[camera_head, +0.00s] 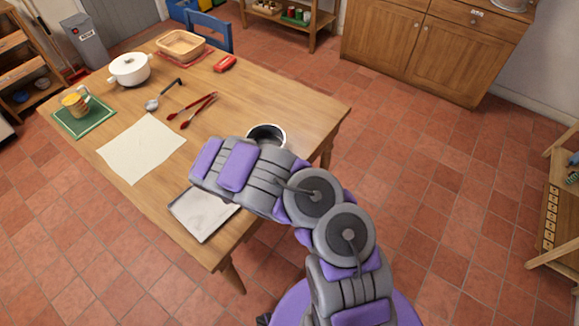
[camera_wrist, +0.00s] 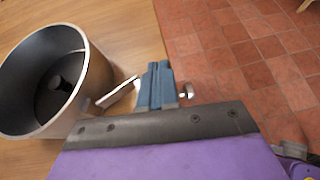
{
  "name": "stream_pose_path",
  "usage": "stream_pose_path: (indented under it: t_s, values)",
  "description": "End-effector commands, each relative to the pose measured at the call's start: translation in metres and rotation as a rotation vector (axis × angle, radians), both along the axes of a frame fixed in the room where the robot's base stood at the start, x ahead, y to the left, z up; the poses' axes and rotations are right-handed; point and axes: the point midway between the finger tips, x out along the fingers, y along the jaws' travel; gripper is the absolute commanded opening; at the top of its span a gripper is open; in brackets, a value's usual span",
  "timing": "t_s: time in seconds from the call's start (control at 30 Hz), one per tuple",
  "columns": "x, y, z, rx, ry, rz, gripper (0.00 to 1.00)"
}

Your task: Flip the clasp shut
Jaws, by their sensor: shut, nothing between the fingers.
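A round metal pan (camera_wrist: 93,75) with a dark inside stands on the wooden table at the left of the wrist view. In the head view the pan (camera_head: 279,132) shows partly, behind my arm. A thin pale metal lever, seemingly the clasp (camera_wrist: 118,92), sticks out from the pan's right side. My gripper (camera_wrist: 158,85) is shut and empty, its blue-grey fingers just right of the lever. I cannot tell whether they touch it. A small silver knob (camera_wrist: 187,92) shows right of the fingers; what it belongs to is unclear. In the head view my arm hides the fingertips.
The table (camera_head: 255,95) also holds a tray (camera_head: 203,212), a pale sheet (camera_head: 140,147), red tongs (camera_head: 198,110), a ladle (camera_head: 152,104), a white pot (camera_head: 129,69) and a mug (camera_head: 75,101). Open tiled floor (camera_head: 440,170) lies to the right.

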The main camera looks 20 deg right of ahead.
Motion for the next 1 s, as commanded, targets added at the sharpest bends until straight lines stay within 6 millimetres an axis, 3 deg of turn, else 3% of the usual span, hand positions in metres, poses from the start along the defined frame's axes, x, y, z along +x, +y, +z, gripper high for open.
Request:
stream_pose_path:
  t_s: [1.0]
  values:
    - [0.0035, 0.0024, -0.0005, 0.004, -0.001, 0.001, 0.0]
